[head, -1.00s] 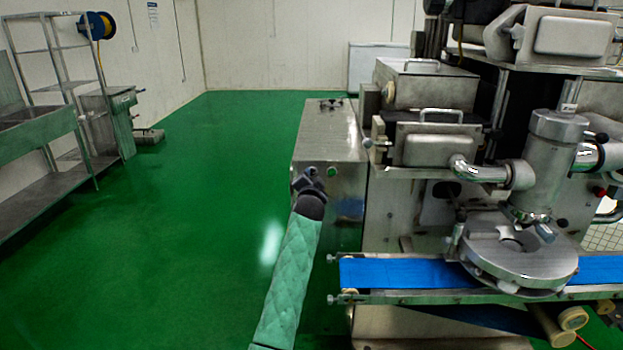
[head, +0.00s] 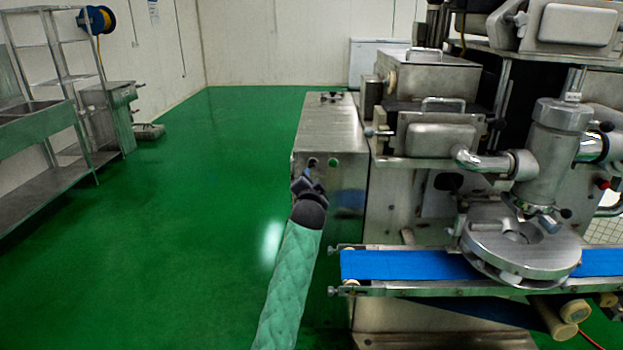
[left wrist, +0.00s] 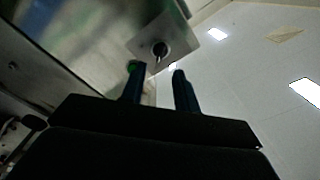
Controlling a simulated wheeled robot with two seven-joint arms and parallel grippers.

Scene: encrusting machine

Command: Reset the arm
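My left gripper (head: 311,184) is in front of the side panel of the encrusting machine's steel cabinet (head: 346,215), just below a dark knob (head: 312,162) and a green button (head: 334,162). In the left wrist view, the two dark fingers of my left gripper (left wrist: 160,71) stand apart with nothing between them. The knob (left wrist: 160,50) on its light square plate shows just beyond the fingertips, apart from them. The green button (left wrist: 132,66) is partly hidden behind one finger. My right gripper is not in view.
The machine's blue conveyor belt (head: 415,265) runs to the right of my left arm, under a round metal head (head: 520,245). Steel racks and a sink (head: 35,125) stand at the far left. The green floor (head: 190,220) between is clear.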

